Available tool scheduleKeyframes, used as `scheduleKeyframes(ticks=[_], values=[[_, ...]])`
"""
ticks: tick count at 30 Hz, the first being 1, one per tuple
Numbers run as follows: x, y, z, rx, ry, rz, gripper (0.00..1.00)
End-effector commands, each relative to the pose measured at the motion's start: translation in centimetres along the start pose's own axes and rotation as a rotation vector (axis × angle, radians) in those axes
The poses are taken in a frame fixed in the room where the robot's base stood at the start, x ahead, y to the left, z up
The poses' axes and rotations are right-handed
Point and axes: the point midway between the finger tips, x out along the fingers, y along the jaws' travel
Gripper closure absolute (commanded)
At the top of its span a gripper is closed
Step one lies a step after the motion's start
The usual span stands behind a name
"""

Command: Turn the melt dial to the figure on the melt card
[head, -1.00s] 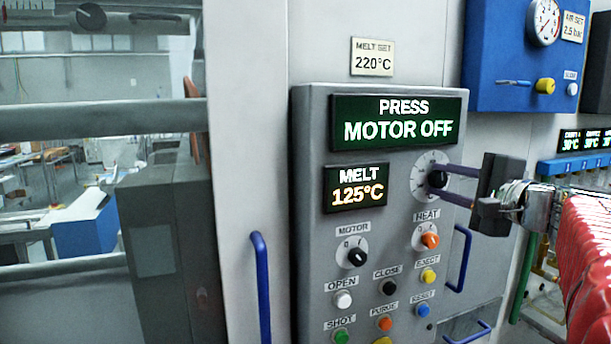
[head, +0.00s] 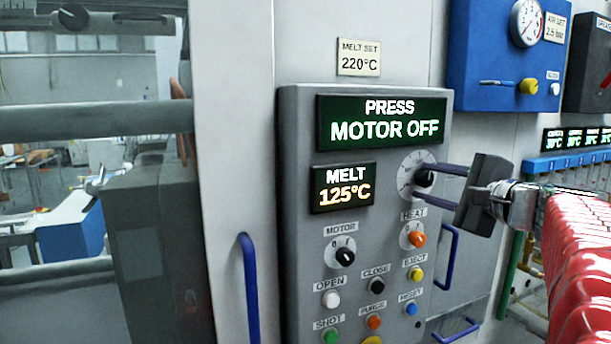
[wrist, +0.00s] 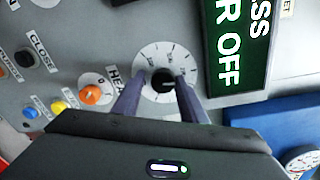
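The melt dial (head: 405,176) is a white round scale with a black knob (wrist: 164,82) on the grey press panel. My gripper (head: 418,181) reaches in from the right, its two purple fingers one on each side of the knob. In the wrist view the fingertips (wrist: 160,82) flank the knob, with a small gap on the left; the right tip is very near it. The MELT display (head: 343,187) reads 125°C. The melt card (head: 359,58) above the panel reads MELT SET 220°C.
The orange HEAT switch (head: 416,237) is just below the dial. The MOTOR switch (head: 342,252) and several coloured buttons are lower on the panel. A blue handle (head: 447,258) is at the panel's right. The upper display (head: 382,121) reads PRESS MOTOR OFF.

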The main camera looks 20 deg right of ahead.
Motion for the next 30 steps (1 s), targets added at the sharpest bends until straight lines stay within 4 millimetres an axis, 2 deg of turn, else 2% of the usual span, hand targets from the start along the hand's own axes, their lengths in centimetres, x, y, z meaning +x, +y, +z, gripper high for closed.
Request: scheduleKeyframes(ticks=[4,16,30], values=[[0.0,-0.1,0.1,-0.002,-0.001,-0.003,0.53],[-0.8,-0.4,0.2,-0.004,-0.001,-0.007,0.53],[-6.2,-0.3,0.1,-0.004,0.001,-0.008,0.53]])
